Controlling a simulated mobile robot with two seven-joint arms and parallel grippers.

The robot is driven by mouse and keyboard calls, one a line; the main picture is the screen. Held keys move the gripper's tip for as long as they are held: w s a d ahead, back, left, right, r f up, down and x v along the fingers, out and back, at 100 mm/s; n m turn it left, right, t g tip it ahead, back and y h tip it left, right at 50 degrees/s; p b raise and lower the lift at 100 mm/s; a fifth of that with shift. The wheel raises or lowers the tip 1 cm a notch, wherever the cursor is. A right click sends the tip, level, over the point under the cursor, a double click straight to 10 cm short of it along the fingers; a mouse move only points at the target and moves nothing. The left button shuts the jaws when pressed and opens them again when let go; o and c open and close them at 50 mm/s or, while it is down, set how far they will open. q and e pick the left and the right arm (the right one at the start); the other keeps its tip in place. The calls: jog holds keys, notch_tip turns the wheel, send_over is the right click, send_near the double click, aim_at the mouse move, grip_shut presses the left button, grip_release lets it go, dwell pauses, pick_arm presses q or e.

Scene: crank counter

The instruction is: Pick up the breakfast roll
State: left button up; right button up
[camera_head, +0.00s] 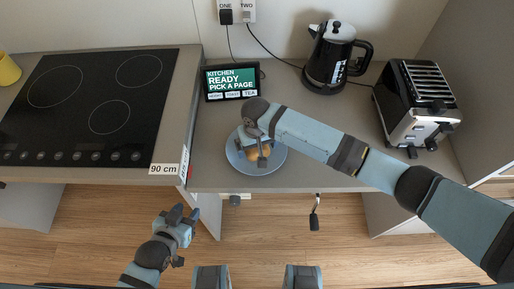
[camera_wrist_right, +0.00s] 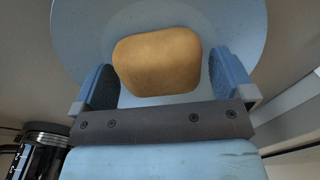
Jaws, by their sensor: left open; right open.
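The breakfast roll (camera_wrist_right: 157,62) is golden brown and lies on a blue plate (camera_head: 277,163) near the counter's front edge. In the head view the roll (camera_head: 258,154) is partly hidden by my right gripper (camera_head: 262,160), which is over the plate. In the right wrist view my right gripper (camera_wrist_right: 165,82) is open, with one finger on each side of the roll and a visible gap to each finger. The plate (camera_wrist_right: 80,30) fills the background there. My left gripper (camera_head: 183,217) is open and empty, low in front of the counter, away from the plate.
A small display (camera_head: 232,83) stands behind the plate. A black kettle (camera_head: 328,62) and a toaster (camera_head: 415,105) stand to the right. A black cooktop (camera_head: 85,105) is at left, with a yellow mug (camera_head: 8,70) beyond it. A crank handle (camera_head: 314,213) hangs below the counter front.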

jog(key=c, duration=0.6)
jog(key=shift+c, duration=0.2)
